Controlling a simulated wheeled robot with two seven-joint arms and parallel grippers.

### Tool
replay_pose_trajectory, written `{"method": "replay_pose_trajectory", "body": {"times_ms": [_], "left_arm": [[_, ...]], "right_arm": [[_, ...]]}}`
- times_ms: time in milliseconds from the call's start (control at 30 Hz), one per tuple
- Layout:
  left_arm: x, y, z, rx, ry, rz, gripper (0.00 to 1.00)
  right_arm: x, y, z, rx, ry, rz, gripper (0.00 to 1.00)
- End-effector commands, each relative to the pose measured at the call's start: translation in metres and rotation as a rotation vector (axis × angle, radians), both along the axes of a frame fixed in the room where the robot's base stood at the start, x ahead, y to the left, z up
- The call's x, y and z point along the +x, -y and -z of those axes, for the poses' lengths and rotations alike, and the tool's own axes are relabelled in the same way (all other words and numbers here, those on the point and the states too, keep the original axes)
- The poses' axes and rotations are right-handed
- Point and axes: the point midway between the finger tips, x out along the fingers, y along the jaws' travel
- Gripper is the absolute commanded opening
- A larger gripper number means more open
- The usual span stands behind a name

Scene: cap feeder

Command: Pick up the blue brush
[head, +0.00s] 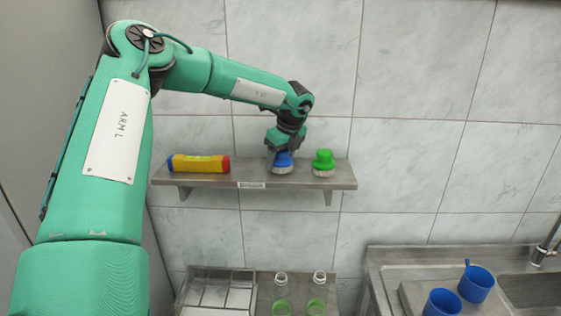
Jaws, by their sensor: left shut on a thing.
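The blue brush (282,164) is on the metal wall shelf (212,179), left of the green brush, with its pale bristles facing down. My left gripper (283,150) comes down over it from above and is shut on its blue top. The bristles appear to be at the shelf surface; whether they touch it I cannot tell. The gripper's fingers hide part of the brush's top. My right gripper is not in view.
A green brush (323,162) stands close to the right on the shelf. A yellow box with blue and red ends (198,164) lies to the left. Below are a wire rack (215,291), two clear bottles (281,291), blue cups (475,284) and a sink (530,290).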

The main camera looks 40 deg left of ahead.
Motion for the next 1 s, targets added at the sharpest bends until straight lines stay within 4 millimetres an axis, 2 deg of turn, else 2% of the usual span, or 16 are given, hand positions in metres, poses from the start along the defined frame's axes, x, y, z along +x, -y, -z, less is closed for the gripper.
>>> {"method": "replay_pose_trajectory", "body": {"times_ms": [167,267,600,800,1000], "left_arm": [[0.001,0.000,-0.018,0.002,0.006,0.000,0.35],[0.001,0.000,-0.039,0.003,0.007,-0.001,0.35],[0.001,0.000,-0.132,0.003,0.006,-0.002,0.35],[0.000,0.000,-0.170,0.000,0.003,-0.001,0.35],[0.000,0.000,-0.190,0.000,0.001,0.000,0.35]], "right_arm": [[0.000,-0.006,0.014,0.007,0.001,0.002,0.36],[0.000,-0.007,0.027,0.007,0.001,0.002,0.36],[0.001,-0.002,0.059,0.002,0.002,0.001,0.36],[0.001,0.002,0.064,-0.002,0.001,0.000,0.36],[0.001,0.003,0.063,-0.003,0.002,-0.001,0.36]]}}
